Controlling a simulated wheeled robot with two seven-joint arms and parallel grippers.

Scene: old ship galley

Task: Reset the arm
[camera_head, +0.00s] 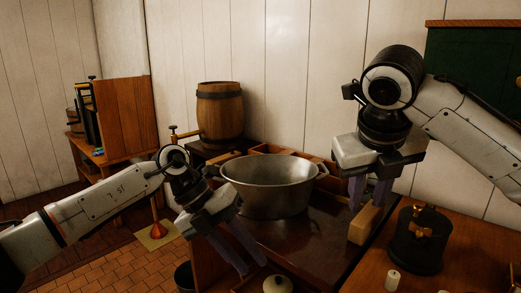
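My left gripper (250,266) hangs low at the left front of the dark counter, its two purple-grey fingers apart with nothing seen between them. My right gripper (369,206) points down over the right part of the counter, its fingers also apart. Whether the fingers touch the block cannot be told from this view.
A large metal basin (268,188) stands on the dark counter (318,240) between my arms. A wooden barrel (220,114) is behind it. A black lantern-like object (418,240) and a candle (392,280) are at right. A pale lidded pot (277,285) is at the front.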

